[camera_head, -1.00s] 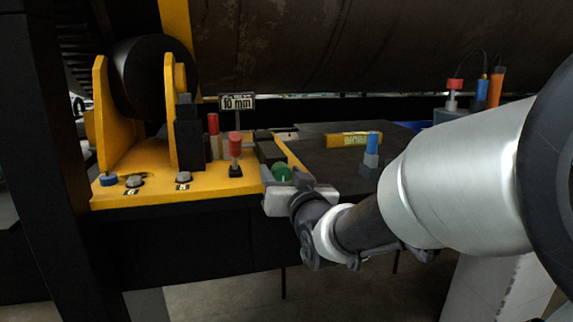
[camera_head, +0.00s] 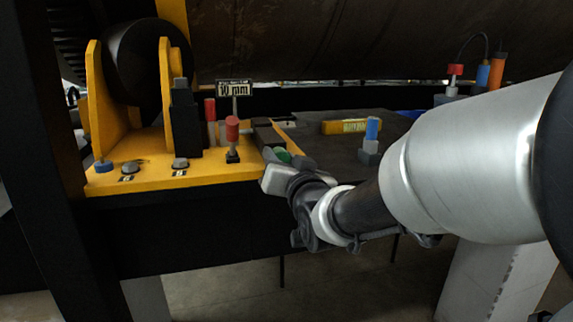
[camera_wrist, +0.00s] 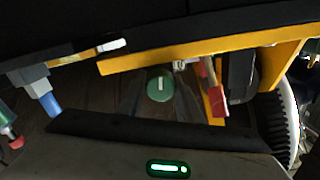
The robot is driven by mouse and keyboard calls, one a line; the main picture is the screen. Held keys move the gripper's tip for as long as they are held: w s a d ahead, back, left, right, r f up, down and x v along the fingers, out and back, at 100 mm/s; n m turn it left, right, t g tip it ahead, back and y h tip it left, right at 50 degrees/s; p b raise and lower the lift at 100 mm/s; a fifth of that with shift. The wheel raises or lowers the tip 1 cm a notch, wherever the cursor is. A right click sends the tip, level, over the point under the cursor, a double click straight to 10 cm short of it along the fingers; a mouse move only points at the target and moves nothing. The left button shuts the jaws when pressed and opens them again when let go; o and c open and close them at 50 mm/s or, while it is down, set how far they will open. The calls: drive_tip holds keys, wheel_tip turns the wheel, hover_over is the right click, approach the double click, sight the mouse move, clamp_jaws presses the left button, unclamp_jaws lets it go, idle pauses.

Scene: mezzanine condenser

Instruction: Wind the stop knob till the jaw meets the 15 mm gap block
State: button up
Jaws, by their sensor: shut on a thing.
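The green round knob (camera_head: 282,155) sits at the right front of the yellow plate (camera_head: 200,178). My gripper (camera_head: 277,166) is shut on it, coming from the front. In the wrist view the knob (camera_wrist: 160,86) shows a pale mark pointing roughly up the picture, between my two dark fingers (camera_wrist: 160,98). A dark block (camera_head: 266,134) stands just behind the knob; I cannot tell if it is the jaw. A sign (camera_head: 233,88) behind reads 10 mm. I cannot pick out a 15 mm gap block or see its contact with a jaw.
A red-topped post (camera_head: 232,130) stands left of the knob, close to my gripper. A yellow labelled bar (camera_head: 345,127) and a blue-topped post (camera_head: 372,130) are on the dark bench to the right. A black roller (camera_head: 140,62) sits between yellow brackets at left.

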drive_tip(key=shift+m, duration=0.5)
drive_tip(key=o, duration=1)
